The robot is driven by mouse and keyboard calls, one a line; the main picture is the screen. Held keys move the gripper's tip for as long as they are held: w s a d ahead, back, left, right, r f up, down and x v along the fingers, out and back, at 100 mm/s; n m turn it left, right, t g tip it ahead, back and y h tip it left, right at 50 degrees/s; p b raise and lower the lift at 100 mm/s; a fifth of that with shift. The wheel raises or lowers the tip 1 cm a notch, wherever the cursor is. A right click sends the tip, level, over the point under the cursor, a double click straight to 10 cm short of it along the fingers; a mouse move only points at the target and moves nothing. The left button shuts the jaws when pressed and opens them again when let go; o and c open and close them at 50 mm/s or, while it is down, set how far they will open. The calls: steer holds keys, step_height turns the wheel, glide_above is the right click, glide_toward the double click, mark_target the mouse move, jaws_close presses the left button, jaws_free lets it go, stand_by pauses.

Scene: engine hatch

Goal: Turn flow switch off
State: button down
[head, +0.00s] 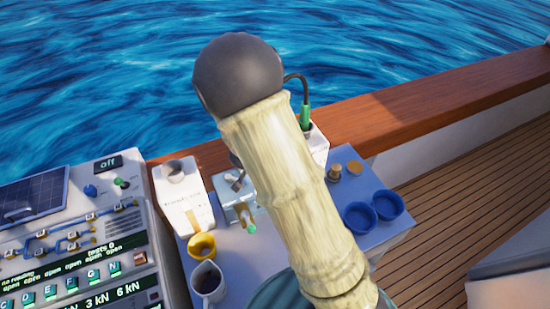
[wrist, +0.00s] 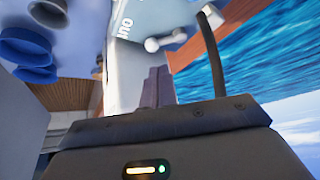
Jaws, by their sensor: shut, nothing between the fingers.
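No label reading "flow" is legible, so I cannot tell for sure which part is the flow switch. In the wrist view, a pale blue face (wrist: 150,18) with partly cut-off lettering and a white lever-like part (wrist: 165,42) lies just beyond my gripper (wrist: 159,72). My dark fingers are together and empty, and no contact can be made out.
A panel at left has an "off" display (head: 108,163), a blue knob (head: 90,191) and green-lit buttons. A wooden rail (head: 440,105) runs behind.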

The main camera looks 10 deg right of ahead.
steer(key=shift+w+d+f+m+h+p, duration=0.15)
steer(key=shift+w+m+h+p, duration=0.15)
steer(key=shift+h, duration=0.3)
steer(key=shift+w+d+f+m+h+p, duration=0.15)
steer(key=shift+m+h, duration=0.25)
steer(key=shift+h, duration=0.2)
steer(key=b+x, duration=0.1)
steer(key=x, duration=0.8)
steer(key=shift+b, duration=0.35)
steer(key=shift+w+d+f, duration=0.15)
steer(key=shift+w+f, duration=0.1)
steer(key=shift+f, duration=0.15)
steer(key=shift+d, duration=0.1)
steer(key=shift+r+p, duration=0.15)
steer(key=shift+p, duration=0.45)
